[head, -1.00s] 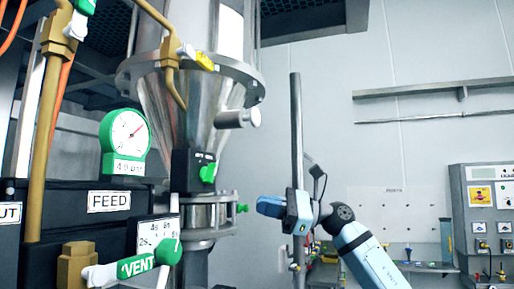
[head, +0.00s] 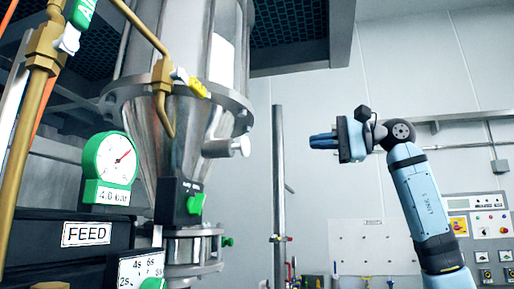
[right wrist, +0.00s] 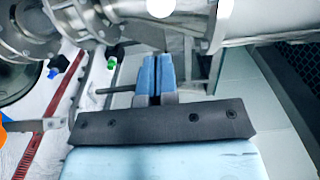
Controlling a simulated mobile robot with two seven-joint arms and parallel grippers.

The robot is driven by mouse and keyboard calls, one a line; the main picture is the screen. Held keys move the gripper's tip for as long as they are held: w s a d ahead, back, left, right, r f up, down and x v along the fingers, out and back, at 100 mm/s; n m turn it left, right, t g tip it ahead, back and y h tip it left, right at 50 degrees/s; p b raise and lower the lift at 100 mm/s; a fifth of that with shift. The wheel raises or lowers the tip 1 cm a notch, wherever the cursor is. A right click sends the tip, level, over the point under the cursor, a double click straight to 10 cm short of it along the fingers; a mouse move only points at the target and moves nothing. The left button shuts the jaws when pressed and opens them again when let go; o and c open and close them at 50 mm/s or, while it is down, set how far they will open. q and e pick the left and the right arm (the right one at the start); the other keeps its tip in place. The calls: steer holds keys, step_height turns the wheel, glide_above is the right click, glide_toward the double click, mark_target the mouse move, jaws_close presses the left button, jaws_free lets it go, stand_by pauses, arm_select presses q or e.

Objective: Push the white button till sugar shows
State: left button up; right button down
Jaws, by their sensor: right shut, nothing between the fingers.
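A short pale metal cylinder with a white round end (head: 243,147) juts right from the steel cone hopper (head: 180,135); it looks like the white button. My right gripper (head: 312,141) is to its right at about the same picture height, fingers pointing left, with a clear gap in the picture. Its blue fingers are shut and empty, as the right wrist view (right wrist: 157,65) also shows. At that view's top edge is a bright white disc (right wrist: 160,8), cut off by the frame. A white strip (head: 221,60) shows on the vessel above the cone. My left gripper is out of view.
An upright pole (head: 279,200) stands between the hopper and my right arm. A green knob (head: 196,204) sits on a black box below the cone. A pressure gauge (head: 110,160) and brass pipes are at the left. Open air lies between gripper and hopper.

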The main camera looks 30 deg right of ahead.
mark_target(248, 147)
steer(key=p+x, duration=0.3)
steer(key=x, duration=1)
steer(key=shift+a+p, duration=0.1)
steer(key=shift+p, duration=0.25)
steer(key=shift+w+a, duration=0.3)
steer(key=shift+w, duration=0.05)
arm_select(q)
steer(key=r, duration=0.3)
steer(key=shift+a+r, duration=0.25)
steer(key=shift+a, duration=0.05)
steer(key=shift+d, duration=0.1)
